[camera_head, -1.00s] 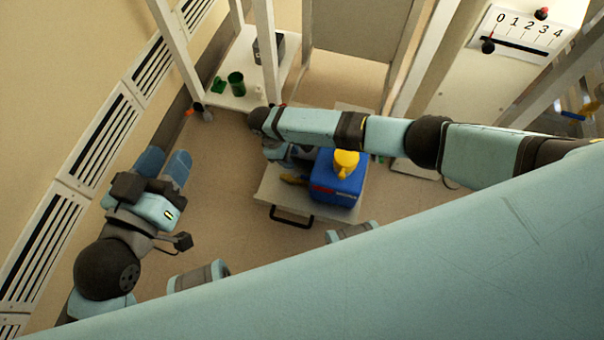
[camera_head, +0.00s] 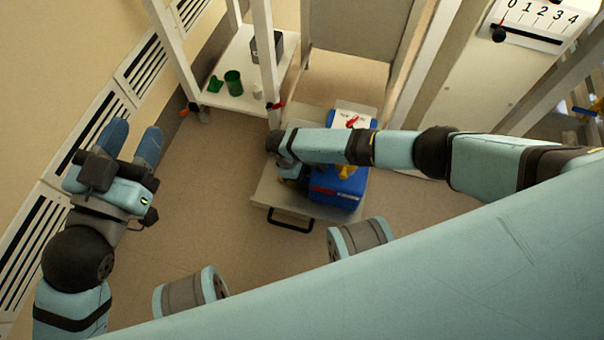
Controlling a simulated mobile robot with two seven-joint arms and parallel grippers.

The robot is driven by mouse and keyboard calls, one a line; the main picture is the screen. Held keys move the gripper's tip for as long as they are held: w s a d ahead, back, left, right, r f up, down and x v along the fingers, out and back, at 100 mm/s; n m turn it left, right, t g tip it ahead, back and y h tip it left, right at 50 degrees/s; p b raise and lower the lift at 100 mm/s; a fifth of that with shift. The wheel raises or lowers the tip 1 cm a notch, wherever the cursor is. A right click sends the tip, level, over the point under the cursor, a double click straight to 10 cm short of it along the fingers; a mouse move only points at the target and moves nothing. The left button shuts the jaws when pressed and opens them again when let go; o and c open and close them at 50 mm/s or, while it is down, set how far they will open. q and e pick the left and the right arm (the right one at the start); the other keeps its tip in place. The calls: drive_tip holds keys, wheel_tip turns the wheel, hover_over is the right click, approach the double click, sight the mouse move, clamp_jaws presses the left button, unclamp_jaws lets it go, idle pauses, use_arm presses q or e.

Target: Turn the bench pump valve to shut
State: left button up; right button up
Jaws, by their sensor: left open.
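A blue pump box (camera_head: 338,192) stands on a low grey trolley (camera_head: 277,207) in the middle of the head view. A yellow part on the box (camera_head: 347,171) shows just below my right forearm. Behind the forearm, a small red lever (camera_head: 353,122) lies on a white labelled plate (camera_head: 346,109); I cannot read its marks. My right gripper (camera_head: 291,173) points down at the left side of the box, mostly hidden under its wrist, so its fingers and any contact are unclear. My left gripper (camera_head: 131,145) is open and empty at the left, far from the box.
A white shelf frame (camera_head: 235,97) with a green cup (camera_head: 233,82) stands behind, its near post close to my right wrist. A vented wall (camera_head: 95,118) runs along the left beside my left gripper. A 0-to-4 scale panel (camera_head: 540,22) is at upper right. Floor between is clear.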

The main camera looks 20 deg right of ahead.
clamp_jaws()
drive_tip(key=shift+r+m+p, duration=0.2)
drive_tip(key=shift+m+p, duration=0.1)
drive_tip(key=shift+p, duration=0.15)
drive_tip(key=shift+s+a+m+p, duration=0.1)
drive_tip(key=shift+s+m+p, duration=0.05)
drive_tip(key=shift+m+p, duration=0.2)
drive_tip(key=shift+f+g, duration=0.1)
drive_tip(key=shift+g, duration=0.2)
drive_tip(key=shift+f, duration=0.1)
use_arm(q)
drive_tip(key=shift+s+d+f+n+g+y, duration=0.25)
drive_tip(key=shift+s+n+g+y, duration=0.1)
drive_tip(key=shift+n, duration=0.25)
use_arm(e)
drive_tip(key=shift+o, duration=1.3)
unclamp_jaws()
